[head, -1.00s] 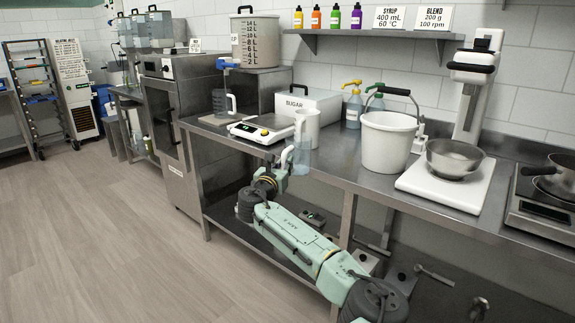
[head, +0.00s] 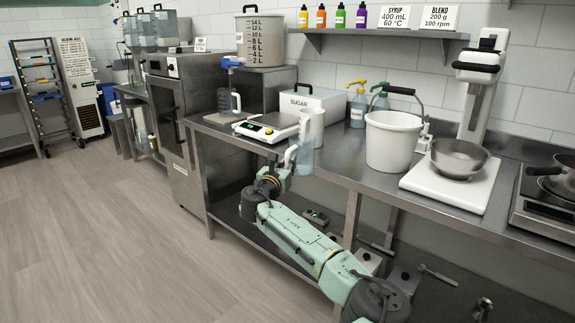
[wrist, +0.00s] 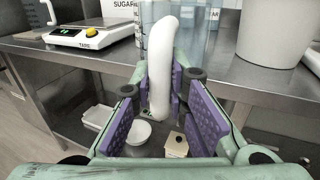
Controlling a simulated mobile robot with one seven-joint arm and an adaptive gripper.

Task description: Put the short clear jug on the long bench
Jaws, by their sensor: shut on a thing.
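The short clear jug (head: 305,160) is at the front edge of the long steel bench (head: 345,171), in front of a tall white jug (head: 316,124). My gripper (head: 284,170) is at its left side, low by the bench edge. In the wrist view the purple finger pads (wrist: 160,100) are around the clear jug's white curved handle (wrist: 160,70), shut on it. The clear body (wrist: 195,40) stands upright behind the handle. Its base is hidden by the fingers, so I cannot tell whether it touches the bench.
A scale (head: 266,128) and a sugar box (head: 308,100) stand behind and left of the jug. A white bucket (head: 392,142) stands to the right, with a mixing bowl (head: 459,157) beyond it. Some bare bench top lies between jug and bucket. Small items lie on the lower shelf.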

